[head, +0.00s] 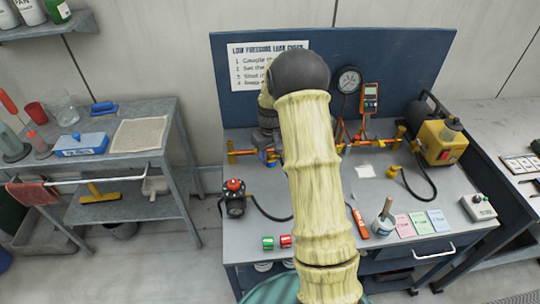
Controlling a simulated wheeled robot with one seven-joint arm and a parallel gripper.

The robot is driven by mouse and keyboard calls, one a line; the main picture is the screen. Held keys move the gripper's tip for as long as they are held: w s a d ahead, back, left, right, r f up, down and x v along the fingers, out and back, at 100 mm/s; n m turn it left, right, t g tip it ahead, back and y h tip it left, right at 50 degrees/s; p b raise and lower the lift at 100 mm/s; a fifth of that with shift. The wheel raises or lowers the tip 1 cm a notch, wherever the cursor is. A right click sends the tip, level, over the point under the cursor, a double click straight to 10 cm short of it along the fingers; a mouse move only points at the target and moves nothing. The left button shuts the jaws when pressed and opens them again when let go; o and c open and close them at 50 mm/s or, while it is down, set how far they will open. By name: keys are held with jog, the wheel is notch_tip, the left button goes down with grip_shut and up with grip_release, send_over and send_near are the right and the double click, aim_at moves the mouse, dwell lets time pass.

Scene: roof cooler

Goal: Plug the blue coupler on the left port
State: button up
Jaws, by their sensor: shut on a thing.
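My arm reaches over the bench and hides much of its middle. My gripper (269,146) is partly visible as dark grey parts left of the arm, pointing down at the orange-brass manifold (243,152). It is shut on a small blue piece, seemingly the blue coupler (263,155), close to the left part of the manifold. The left port is at or near the gripper and I cannot make it out. Whether the coupler touches or sits on a port cannot be told. The manifold's right part (357,143) shows beyond the arm.
A black gauge device with a red knob (235,198) and hose stands front left. A yellow pump (438,140) stands right. A blue backboard (400,62) closes the rear. Coloured cards (421,222) lie front right.

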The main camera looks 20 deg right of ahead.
jog(key=shift+r+p, duration=0.9)
jog(key=shift+r, duration=0.5)
jog(key=shift+w, duration=0.1)
jog(key=w+a+m+p, duration=0.2)
jog(key=w+a, duration=0.1)
jog(key=w, duration=0.2)
jog(key=shift+w+a+m, duration=0.2)
jog(key=shift+m, duration=0.1)
jog(key=w+a+m+p, duration=0.2)
jog(key=w+a, duration=0.1)
jog(key=w, duration=0.2)
jog(key=shift+w+a+m+p, duration=0.15)
jog(key=shift+w+m+p, duration=0.15)
dwell(0.3)
jog(key=shift+w+a+m+p, duration=0.15)
jog(key=shift+w+a+m, duration=0.35)
jog(key=shift+w, duration=0.4)
jog(key=shift+w+a+m+p, duration=0.2)
jog(key=shift+w+a+m, duration=0.15)
jog(key=shift+w+a, duration=0.45)
jog(key=shift+w+a+m+p, duration=0.15)
jog(key=shift+w+a+m, duration=0.25)
jog(key=shift+w, duration=0.65)
